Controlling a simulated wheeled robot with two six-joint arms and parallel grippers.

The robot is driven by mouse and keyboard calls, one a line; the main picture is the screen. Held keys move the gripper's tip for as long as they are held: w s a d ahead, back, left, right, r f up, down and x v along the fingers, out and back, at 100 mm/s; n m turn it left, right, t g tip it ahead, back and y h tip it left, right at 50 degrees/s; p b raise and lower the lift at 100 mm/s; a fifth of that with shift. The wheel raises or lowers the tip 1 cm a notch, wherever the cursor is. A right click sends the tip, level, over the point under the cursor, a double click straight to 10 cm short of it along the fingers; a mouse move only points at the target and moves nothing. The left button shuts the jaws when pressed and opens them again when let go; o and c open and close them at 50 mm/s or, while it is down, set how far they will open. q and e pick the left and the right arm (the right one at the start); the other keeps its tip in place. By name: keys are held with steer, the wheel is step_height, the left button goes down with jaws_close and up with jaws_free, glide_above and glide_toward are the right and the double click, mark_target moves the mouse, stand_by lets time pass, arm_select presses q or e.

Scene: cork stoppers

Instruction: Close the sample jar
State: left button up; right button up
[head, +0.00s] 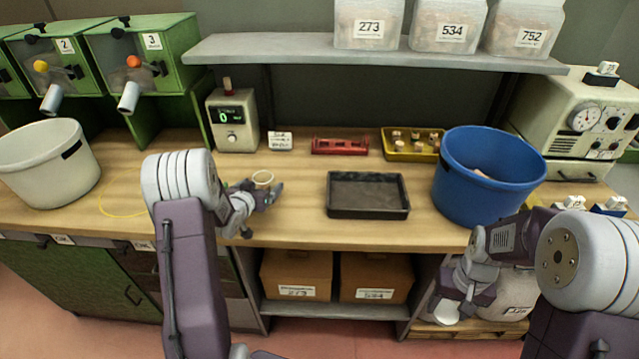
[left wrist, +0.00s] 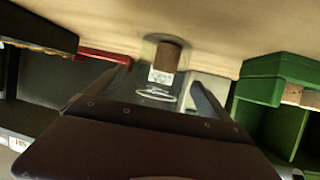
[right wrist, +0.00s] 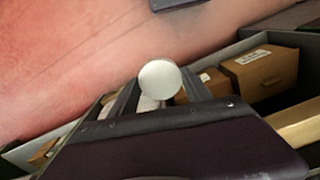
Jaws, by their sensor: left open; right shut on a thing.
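A small clear glass jar (left wrist: 155,93) stands upright on the bench, with an open round rim, a white label and brown contents. In the head view its pale rim (head: 262,177) shows beside my left gripper. My left gripper (head: 262,195) is open, low over the bench; in the left wrist view the jar shows between its spread fingers, and I cannot tell whether they touch it. My right gripper (head: 452,306) is shut on a white round-topped stopper (right wrist: 160,80), held in front of the bench and below its top. The fingertips partly hide the stopper's lower part.
A black tray (head: 368,214) lies right of the jar, with a blue bucket (head: 488,190) further right. Behind are a scale (head: 233,125), a red rack (head: 340,146) and a yellow tray with corks (head: 395,155). Labelled boxes (head: 296,275) sit below. The bench between jar and black tray is clear.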

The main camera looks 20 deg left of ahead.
mark_target(267, 170)
arm_select(q)
steer(key=shift+s, duration=0.1)
steer(key=x, duration=0.5)
steer(key=shift+f, duration=0.1)
arm_select(e)
steer(key=shift+r, duration=0.2)
arm_select(q)
steer(key=c, duration=1.9)
steer(key=shift+w+r, duration=0.2)
steer(key=shift+r, duration=0.45)
steer(key=r, duration=0.3)
steer(key=shift+d+r, duration=0.15)
steer(key=shift+d, duration=0.1)
arm_select(e)
steer(key=shift+r, duration=0.1)
arm_select(q)
steer(key=d+r, duration=0.2)
steer(key=d, duration=0.1)
steer(key=d+r, duration=0.2)
steer(key=d, duration=0.2)
steer(key=s+d+r, duration=0.1)
steer(key=d+r, duration=0.1)
steer(key=d, duration=0.2)
steer(key=shift+r, duration=0.3)
arm_select(e)
steer(key=shift+f, duration=0.5)
